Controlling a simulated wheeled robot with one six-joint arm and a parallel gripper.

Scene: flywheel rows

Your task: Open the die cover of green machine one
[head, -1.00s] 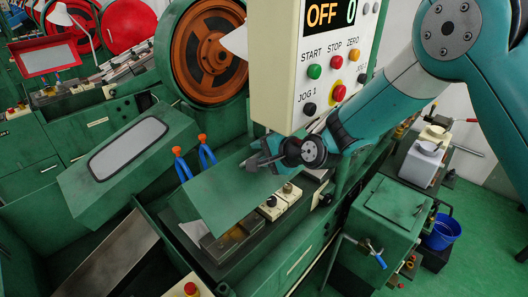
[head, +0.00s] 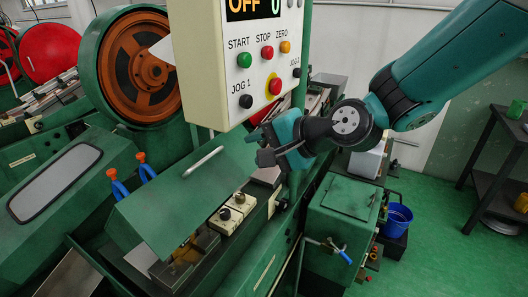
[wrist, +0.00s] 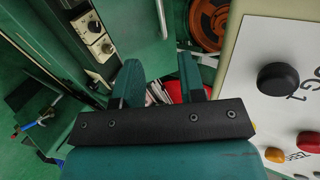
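The die cover (head: 170,205) of the near green machine is a flat green panel with a silver bar handle (head: 203,161). It lies sloped over the die area, and metal die blocks (head: 190,255) show under its lower right edge. My gripper (head: 260,148) is to the right of the cover's upper end, apart from the handle, just below the control box. In the wrist view my gripper's two fingers (wrist: 158,78) stand apart with nothing held between them. The grey handle (wrist: 162,18) and green cover (wrist: 130,30) show beyond the fingertips.
The control box (head: 238,62), reading OFF, hangs close above my gripper; its black jog knob (wrist: 285,80) is close in the wrist view. Two orange-tipped blue levers (head: 146,173) stand left of the cover. A green cabinet (head: 340,225) and blue bucket (head: 397,218) stand right.

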